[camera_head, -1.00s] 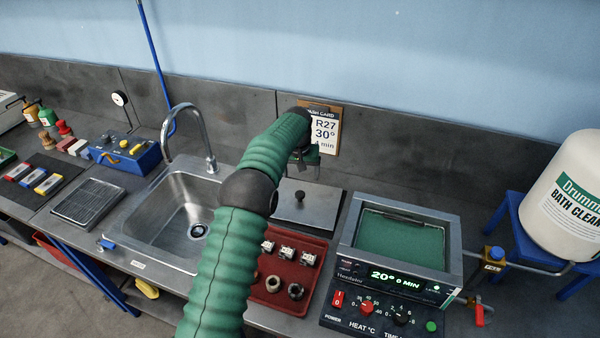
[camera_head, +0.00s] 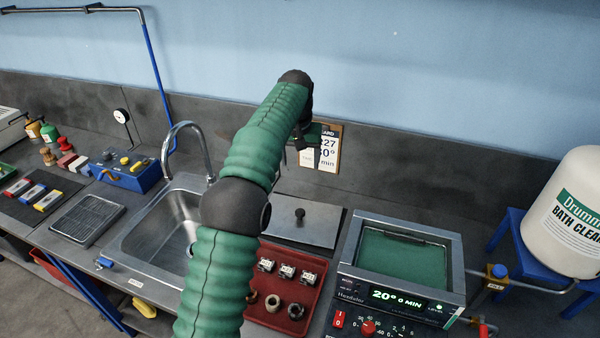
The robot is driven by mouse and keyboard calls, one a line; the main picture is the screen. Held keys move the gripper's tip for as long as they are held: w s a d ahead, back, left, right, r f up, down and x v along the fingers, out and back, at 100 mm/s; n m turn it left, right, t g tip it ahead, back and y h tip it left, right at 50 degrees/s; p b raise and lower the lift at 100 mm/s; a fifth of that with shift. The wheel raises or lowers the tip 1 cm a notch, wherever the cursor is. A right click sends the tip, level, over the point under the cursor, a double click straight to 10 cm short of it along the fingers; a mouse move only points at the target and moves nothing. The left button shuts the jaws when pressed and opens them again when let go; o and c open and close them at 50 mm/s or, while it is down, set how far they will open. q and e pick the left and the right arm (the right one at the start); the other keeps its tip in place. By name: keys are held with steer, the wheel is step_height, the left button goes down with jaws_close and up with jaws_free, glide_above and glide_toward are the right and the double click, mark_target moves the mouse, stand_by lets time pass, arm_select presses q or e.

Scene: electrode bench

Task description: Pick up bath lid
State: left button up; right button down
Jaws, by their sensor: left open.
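The bath lid (camera_head: 322,233) is a flat grey metal plate with a black knob (camera_head: 300,213). It lies on the bench between the sink and the bath, behind the red tray, and my left arm covers its left part. My left gripper (camera_head: 301,156) is open and empty, above and behind the lid, in front of the card on the wall. My forearm partly hides the gripper. The bath (camera_head: 452,262) stands open to the right of the lid with green liquid inside. My right gripper is not in view.
A red tray (camera_head: 262,315) with several small parts lies in front of the lid. The sink (camera_head: 130,243) and its curved tap (camera_head: 184,126) are to the left. A white drum (camera_head: 570,225) on a blue stand is at the right. A card (camera_head: 330,160) leans at the back wall.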

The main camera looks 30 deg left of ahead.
arm_select(q)
step_height(320, 180, down, 10)
steer(key=shift+s+r+b, duration=0.1)
steer(key=shift+s+b, duration=0.05)
steer(key=shift+b, duration=0.15)
steer(key=shift+c, duration=1.4)
steer(key=p, duration=0.1)
glide_above(300, 211)
steer(key=s+d, duration=0.1)
step_height(300, 211, down, 10)
steer(key=shift+s+f, duration=0.1)
steer(key=shift+f, duration=0.1)
steer(key=p+x, duration=0.1)
steer(key=x, duration=0.2)
steer(key=p+x, duration=0.1)
steer(key=x, duration=0.1)
steer(key=shift+a+f, duration=0.25)
steer(key=shift+f, duration=0.1)
jaws_close()
steer(key=shift+r, duration=0.1)
